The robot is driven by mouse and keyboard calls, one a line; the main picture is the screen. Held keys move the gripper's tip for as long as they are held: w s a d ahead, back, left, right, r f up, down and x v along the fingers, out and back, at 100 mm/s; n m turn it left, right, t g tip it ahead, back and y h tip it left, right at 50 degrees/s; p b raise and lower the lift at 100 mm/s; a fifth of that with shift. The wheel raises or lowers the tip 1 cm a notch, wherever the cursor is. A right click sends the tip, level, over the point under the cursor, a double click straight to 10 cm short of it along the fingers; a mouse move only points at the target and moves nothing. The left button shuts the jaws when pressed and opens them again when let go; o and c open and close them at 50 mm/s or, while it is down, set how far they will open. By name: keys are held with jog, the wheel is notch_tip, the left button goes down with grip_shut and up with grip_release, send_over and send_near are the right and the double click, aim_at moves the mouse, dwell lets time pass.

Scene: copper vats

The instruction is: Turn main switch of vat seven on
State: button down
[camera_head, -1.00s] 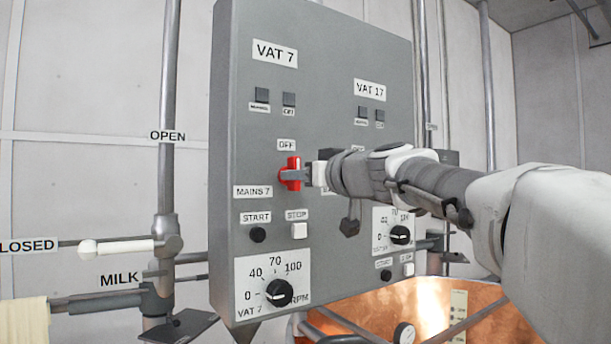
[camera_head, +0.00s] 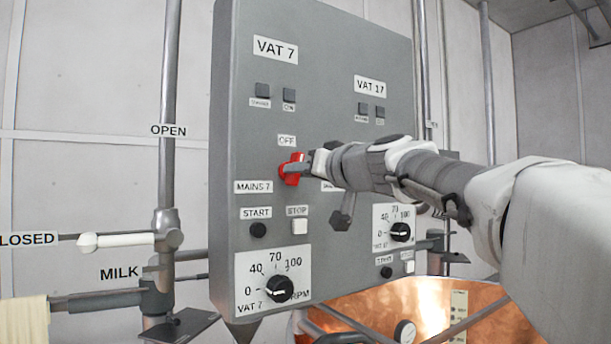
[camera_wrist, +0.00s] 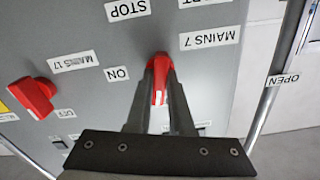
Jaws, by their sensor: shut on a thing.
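The red mains switch of vat seven (camera_head: 291,169) sits on the grey control panel (camera_head: 325,60), below the OFF label (camera_head: 286,141) and above the MAINS 7 label (camera_head: 259,187). My gripper (camera_head: 300,168) reaches it from the right and is shut on its handle. In the wrist view the red switch (camera_wrist: 160,85) stands between my two fingers (camera_wrist: 160,100), with the ON label (camera_wrist: 117,74) beside it. The handle looks slightly tilted in the head view. My fingers hide part of the switch.
A second red switch, mains 17 (camera_wrist: 35,95), is on the same panel. START (camera_head: 258,229) and STOP (camera_head: 299,227) buttons and an RPM dial (camera_head: 279,289) lie below the held switch. A lever (camera_head: 115,241) and pipes stand left; a copper vat (camera_head: 430,300) is below right.

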jog(key=shift+m, duration=7.4)
jog(key=shift+f, duration=0.1)
jog(key=c, duration=0.8)
grip_release()
jog(key=b+v, duration=0.3)
jog(key=v, duration=1.4)
jog(key=shift+s+d, duration=0.2)
